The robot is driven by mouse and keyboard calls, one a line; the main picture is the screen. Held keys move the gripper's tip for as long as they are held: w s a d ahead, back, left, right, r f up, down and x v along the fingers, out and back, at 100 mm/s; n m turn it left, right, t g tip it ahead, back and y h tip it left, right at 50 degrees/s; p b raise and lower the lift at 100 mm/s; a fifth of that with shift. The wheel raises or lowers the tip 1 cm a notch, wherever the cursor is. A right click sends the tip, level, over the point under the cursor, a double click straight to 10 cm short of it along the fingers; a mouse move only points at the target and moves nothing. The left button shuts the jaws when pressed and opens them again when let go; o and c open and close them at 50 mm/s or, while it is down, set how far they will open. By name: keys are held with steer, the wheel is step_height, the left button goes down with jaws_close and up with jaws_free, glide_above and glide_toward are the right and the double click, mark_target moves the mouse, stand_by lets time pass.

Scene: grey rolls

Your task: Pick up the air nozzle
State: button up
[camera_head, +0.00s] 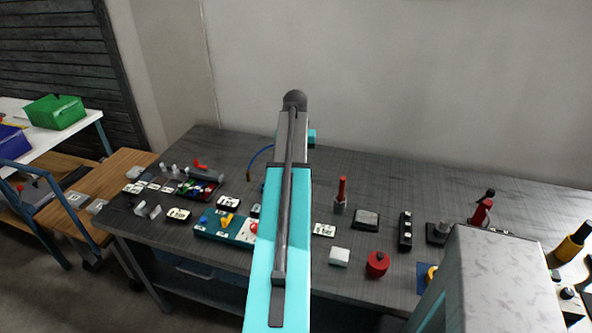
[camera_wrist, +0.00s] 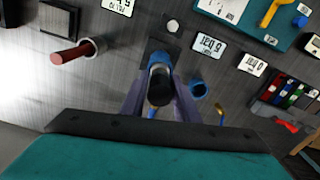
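What I take to be the air nozzle (camera_wrist: 160,64) is an upright blue and pale piece with a black top, over a dark square base (camera_wrist: 152,46) in the wrist view. My gripper (camera_wrist: 160,82) has its two purple-grey fingers on either side of it. The fingertips are very close to its sides, but I cannot tell whether they touch it. In the head view my arm hides the gripper and the nozzle. A blue hose (camera_head: 258,155) with a brass tip shows left of my arm there.
The dark workbench (camera_head: 400,190) holds several items. A red-handled tool (camera_head: 342,189) stands right of my arm, with a red round piece (camera_head: 377,263) in front. A teal board (camera_head: 222,226) and a tray of coloured parts (camera_head: 200,187) are to the left. A blue ring-like piece (camera_wrist: 197,89) lies close to my right finger.

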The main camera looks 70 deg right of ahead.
jaws_close()
steer(key=shift+r, duration=0.25)
steer(key=shift+r+p, duration=1.3)
steer(key=shift+r, duration=0.2)
steer(key=shift+a+r, duration=0.1)
steer(key=shift+r, duration=0.1)
steer(key=w+a+r+p, duration=0.1)
steer(key=a+p, duration=0.3)
steer(key=a, duration=1.1)
steer(key=shift+w+a, duration=0.3)
steer(key=shift+w, duration=0.45)
steer(key=shift+w+f, duration=0.1)
